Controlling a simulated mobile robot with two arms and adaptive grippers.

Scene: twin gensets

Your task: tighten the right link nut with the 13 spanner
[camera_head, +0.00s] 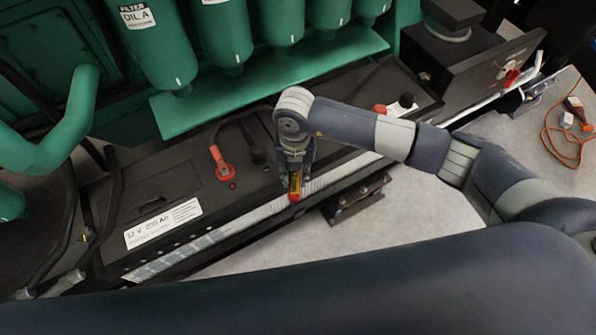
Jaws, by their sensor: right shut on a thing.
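My right gripper (295,180) points down over the front edge of the black battery tray, near the middle of the view. Most of the spanner is hidden by the fingers, and no size mark can be read. I cannot make out the right link nut or tell whether the spanner touches it. My left gripper is not in view.
A black battery (150,195) has a red terminal clamp (222,165) on top. Green filter canisters (215,35) and a green ledge (270,85) stand behind. A dark bracket (355,200) sticks out in front over grey floor. An orange cable (570,130) lies far right.

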